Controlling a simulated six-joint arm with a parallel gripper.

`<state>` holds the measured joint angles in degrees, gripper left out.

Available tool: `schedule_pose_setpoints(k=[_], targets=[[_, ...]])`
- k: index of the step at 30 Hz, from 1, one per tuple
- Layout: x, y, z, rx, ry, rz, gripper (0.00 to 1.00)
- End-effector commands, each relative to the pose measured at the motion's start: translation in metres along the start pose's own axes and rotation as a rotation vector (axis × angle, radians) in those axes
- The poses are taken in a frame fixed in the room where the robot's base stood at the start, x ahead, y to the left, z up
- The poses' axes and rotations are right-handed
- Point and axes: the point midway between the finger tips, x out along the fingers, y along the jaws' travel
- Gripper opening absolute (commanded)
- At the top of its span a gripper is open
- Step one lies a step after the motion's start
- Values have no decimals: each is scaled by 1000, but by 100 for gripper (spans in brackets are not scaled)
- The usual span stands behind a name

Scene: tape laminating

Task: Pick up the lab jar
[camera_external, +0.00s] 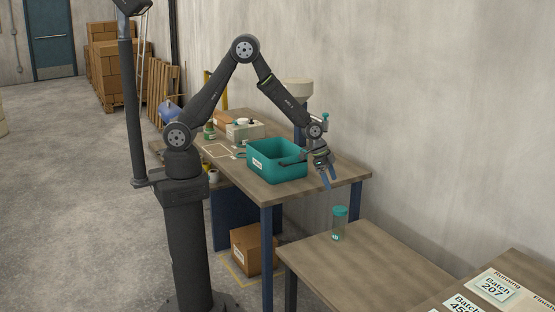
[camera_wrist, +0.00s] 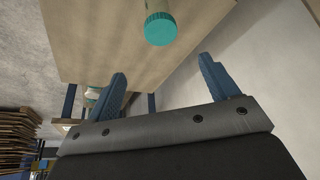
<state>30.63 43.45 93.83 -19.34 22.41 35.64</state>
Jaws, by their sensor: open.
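The lab jar (camera_external: 339,224) stands upright on the lower wooden table. It has a teal lid and a clear greenish body with a small white mark. In the wrist view the teal lid (camera_wrist: 160,29) shows at the top, ahead of the fingers, and its body is cut off by the upper edge. My gripper (camera_external: 329,178) hangs above and to the left of the jar in the external view, past the near end of the higher workbench. Its two blue fingers (camera_wrist: 162,79) are spread apart with nothing between them, and the jar is apart from them.
A teal bin (camera_external: 277,172) with a white label sits on the workbench (camera_external: 318,184) beside my gripper. The lower table (camera_external: 350,265) is clear around the jar. Batch cards (camera_external: 495,287) lie on another table at the lower right. A cardboard box (camera_external: 254,249) is under the workbench.

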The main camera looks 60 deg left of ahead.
Motion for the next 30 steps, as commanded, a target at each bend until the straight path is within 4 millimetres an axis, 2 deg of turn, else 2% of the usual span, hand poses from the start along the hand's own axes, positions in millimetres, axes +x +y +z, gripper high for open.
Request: schedule_pose_setpoints(k=[12, 18, 26, 30], targets=[[71, 0, 2, 4, -5, 2, 80], [100, 0, 1, 4, -3, 2, 80], [116, 0, 1, 6, -2, 1, 80], [130, -1, 4, 3, -3, 1, 80]])
